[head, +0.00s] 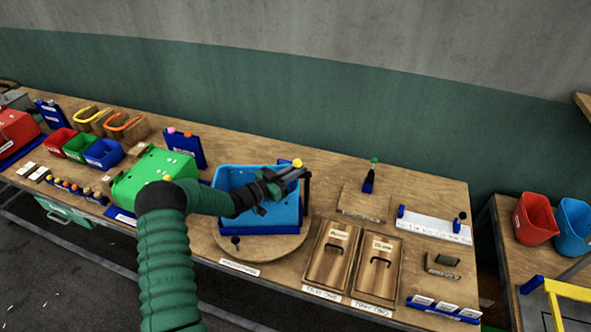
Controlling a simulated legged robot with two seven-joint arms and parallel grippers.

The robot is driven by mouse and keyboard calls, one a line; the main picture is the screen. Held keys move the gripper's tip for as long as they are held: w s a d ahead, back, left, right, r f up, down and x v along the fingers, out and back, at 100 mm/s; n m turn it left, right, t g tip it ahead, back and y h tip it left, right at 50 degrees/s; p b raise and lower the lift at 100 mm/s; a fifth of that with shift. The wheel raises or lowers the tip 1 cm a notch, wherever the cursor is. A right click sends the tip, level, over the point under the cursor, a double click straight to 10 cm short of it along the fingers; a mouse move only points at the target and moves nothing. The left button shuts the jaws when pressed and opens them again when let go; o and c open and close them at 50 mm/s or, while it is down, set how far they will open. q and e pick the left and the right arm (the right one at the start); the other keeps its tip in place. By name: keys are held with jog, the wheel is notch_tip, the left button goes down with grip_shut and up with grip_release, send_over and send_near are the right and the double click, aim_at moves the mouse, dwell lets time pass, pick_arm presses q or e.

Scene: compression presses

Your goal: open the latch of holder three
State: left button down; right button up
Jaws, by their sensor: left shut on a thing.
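My left gripper (287,175) reaches in from the left, above the right back part of an open blue bin (232,178). It is shut at a small yellow-knobbed handle (298,163) by the bin's right back corner; the fingers hide most of the contact. A dark upright post (307,190) stands just right of the fingers. The bin sits on a round wooden board (285,247) with a small dark knob (236,240) at its front. I cannot read which part is marked holder three. My right gripper is not in view.
Two wooden trays (328,262) with dark handles lie right of the board. A white-and-blue rail (435,227) and a green-knobbed stand (369,180) are farther right. A green box (155,172) and small coloured bins (103,153) stand left. Bare tabletop (440,187) shows at back right.

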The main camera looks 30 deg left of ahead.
aim_at(303, 175)
pick_arm(q)
jog(key=y, duration=0.1)
jog(key=n+y, duration=0.1)
jog(key=d+n+y, duration=0.1)
jog(key=shift+s+r+t, duration=0.2)
jog(key=shift+r+t, duration=0.05)
jog(key=shift+t, duration=0.15)
jog(key=n+y+b, duration=0.1)
jog(key=n+y, duration=0.1)
jog(key=y, duration=0.1)
jog(key=d+n+y+b, duration=0.1)
jog(key=n+y, duration=0.1)
jog(key=y, duration=0.1)
jog(key=d+n+g+y+b, duration=0.1)
jog(key=n+y, duration=0.1)
jog(key=y, duration=0.1)
jog(key=shift+s+f+y, duration=0.1)
jog(key=shift+s+y, duration=0.2)
jog(key=shift+y, duration=0.1)
jog(key=shift+w+d+n+g+y+b, duration=0.1)
jog(key=shift+d+n+g+y+b, duration=0.25)
jog(key=shift+n+g+y+b, duration=0.95)
jog(key=shift+w+d+n+g+y+b, duration=0.1)
jog(key=shift+d+n+g+y+b, duration=0.4)
jog(key=shift+n+g+y, duration=1.35)
jog(key=shift+d+n+g+y+b, duration=0.15)
jog(key=shift+n+g+y+b, duration=1)
jog(key=shift+n+g+y, duration=0.45)
jog(key=shift+r, duration=0.2)
